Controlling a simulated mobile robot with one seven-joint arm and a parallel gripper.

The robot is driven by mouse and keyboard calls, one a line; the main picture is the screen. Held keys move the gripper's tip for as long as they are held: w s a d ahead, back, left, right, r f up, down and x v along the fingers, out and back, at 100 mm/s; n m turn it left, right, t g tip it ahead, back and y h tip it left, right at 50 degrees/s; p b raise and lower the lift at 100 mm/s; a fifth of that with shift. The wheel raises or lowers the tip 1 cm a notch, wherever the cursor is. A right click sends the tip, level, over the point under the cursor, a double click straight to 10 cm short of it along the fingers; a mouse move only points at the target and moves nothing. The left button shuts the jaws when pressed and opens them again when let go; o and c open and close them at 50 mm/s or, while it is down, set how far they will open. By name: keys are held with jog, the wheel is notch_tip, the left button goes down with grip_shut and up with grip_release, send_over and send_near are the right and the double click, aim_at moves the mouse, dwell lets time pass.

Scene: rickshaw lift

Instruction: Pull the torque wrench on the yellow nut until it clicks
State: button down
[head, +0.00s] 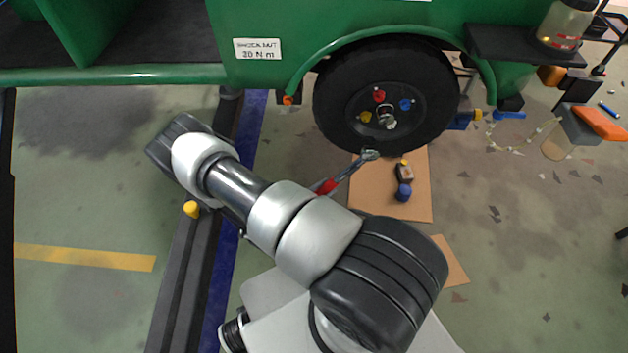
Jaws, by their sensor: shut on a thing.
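The yellow nut (366,117) sits on the wheel hub, left of the silver centre, with a red nut (379,96) above it and a blue nut (405,104) to the right. The torque wrench (345,176) slants down and left from its silver head (370,155), with a red band on its shaft. Its head shows just below the tyre, apart from the yellow nut in this view. The wrench's lower end is hidden behind my arm. My gripper is not visible; my arm covers that area, so its hold on the wrench cannot be seen.
The green rickshaw (250,80) carries a sign reading 30 N m. Cardboard (418,205) lies below the wheel (330,105), with a small dark, blue-ended object (403,180) on it. A dark rail with a blue strip (213,290) runs left of my arm.

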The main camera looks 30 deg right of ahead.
jog(key=shift+w+d, duration=0.15)
jog(key=shift+w, duration=0.15)
jog(key=w+d, duration=0.2)
jog(key=w, duration=0.1)
jog(key=w+d, duration=0.1)
jog(key=w, duration=0.1)
jog(key=shift+d+r+b, duration=0.1)
jog(key=shift+b, duration=0.3)
dwell(0.3)
jog(key=shift+w, duration=0.35)
dwell(0.7)
jog(key=shift+w+d, duration=0.5)
jog(key=shift+w, duration=0.35)
dwell(2.0)
jog(key=shift+a+r, duration=0.1)
jog(key=shift+r, duration=0.05)
jog(key=w+a+r+m+y+p, duration=0.2)
jog(key=a+r+p, duration=0.1)
jog(key=r+p, duration=0.2)
jog(key=w+a+r+m+t+y+p, duration=0.1)
jog(key=w+a+r+m+y+p, duration=0.1)
jog(key=a+r+y+p, duration=0.1)
jog(key=shift+w+a+r+p, duration=0.2)
jog(key=shift+a+r+p, duration=0.25)
jog(key=shift+r+p, duration=0.95)
dwell(1.2)
